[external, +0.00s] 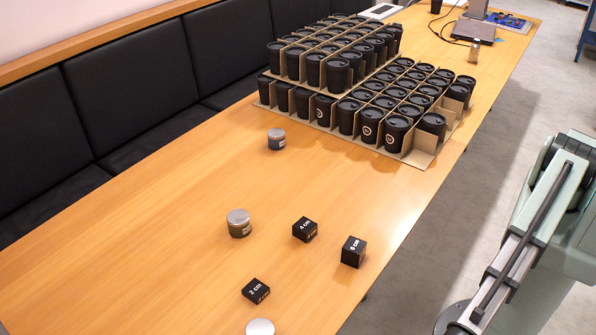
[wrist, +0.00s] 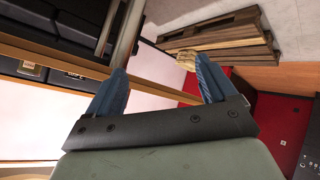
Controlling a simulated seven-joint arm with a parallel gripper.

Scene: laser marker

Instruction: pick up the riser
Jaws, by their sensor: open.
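Three black boxes with white labels, likely the risers, sit on the wooden table in the external view. One reads 2 cm (external: 256,291), one looks like 4 cm (external: 305,229), and the tallest looks like 6 cm (external: 353,252). My gripper (wrist: 160,75) shows in the wrist view with its two blue fingers wide apart and nothing between them. It points away from the table items, and no riser shows in that view. In the external view my arm stands at the right edge, and the gripper itself is out of frame.
Cardboard trays of black cups (external: 345,115) fill the table's far part. The wooden table (external: 130,250) is bare at left.

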